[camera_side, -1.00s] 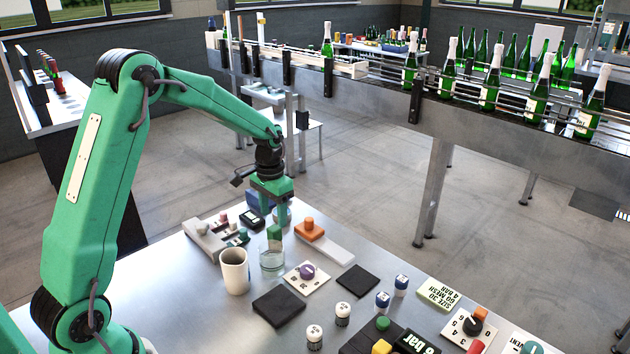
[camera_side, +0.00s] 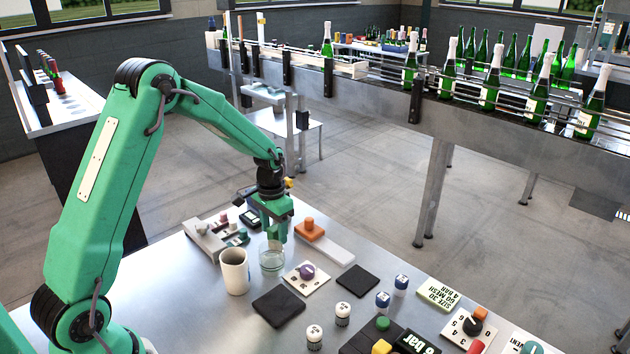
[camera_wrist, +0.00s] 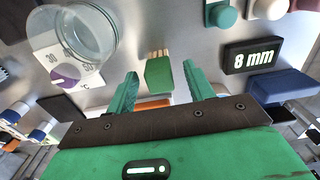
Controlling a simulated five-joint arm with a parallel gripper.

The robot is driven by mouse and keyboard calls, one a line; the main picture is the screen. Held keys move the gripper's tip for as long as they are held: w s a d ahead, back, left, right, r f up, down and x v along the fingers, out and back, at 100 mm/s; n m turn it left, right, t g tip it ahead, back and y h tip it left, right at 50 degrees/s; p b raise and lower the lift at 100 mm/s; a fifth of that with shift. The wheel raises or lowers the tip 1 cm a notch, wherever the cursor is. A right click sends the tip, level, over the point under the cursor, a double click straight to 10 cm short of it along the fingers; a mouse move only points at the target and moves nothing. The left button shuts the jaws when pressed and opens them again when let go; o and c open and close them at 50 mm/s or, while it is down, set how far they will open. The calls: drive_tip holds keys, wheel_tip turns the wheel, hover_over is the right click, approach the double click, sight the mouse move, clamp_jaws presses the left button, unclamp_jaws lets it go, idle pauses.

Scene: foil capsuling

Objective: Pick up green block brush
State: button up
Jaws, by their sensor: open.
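The green block brush (camera_wrist: 160,76) shows in the wrist view, a green block with pale bristles at its upper end. My gripper (camera_wrist: 160,70) is open, with one green finger on each side of the block and a visible gap to both. I cannot tell whether the fingertips are down at the block's height. In the side view my gripper (camera_side: 278,232) is low over the far part of the table, behind the glass jar. The brush cannot be made out there behind the fingers.
The clear glass jar (camera_side: 272,260) stands close in front of my gripper, with a white cup (camera_side: 234,272) beside it. An orange-knobbed white piece (camera_side: 312,232) lies just right.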

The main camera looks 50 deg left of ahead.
drive_tip(key=shift+f, duration=1.3)
drive_tip(key=c, duration=1.1)
drive_tip(key=shift+r, duration=0.2)
drive_tip(key=shift+r, duration=0.55)
drive_tip(key=r, duration=0.3)
drive_tip(key=shift+s+d+r, duration=0.1)
drive_tip(key=shift+d, duration=0.3)
drive_tip(key=s+d+r, duration=0.1)
drive_tip(key=d+r, duration=0.1)
drive_tip(key=d, duration=0.1)
drive_tip(key=s+d+r, duration=0.1)
drive_tip(key=d+r, duration=0.1)
drive_tip(key=d, duration=0.2)
drive_tip(key=s+d+r, duration=0.1)
drive_tip(key=d+r, duration=0.1)
drive_tip(key=d, duration=0.1)
drive_tip(key=shift+s+d+r, duration=0.1)
drive_tip(key=shift+d+r, duration=0.1)
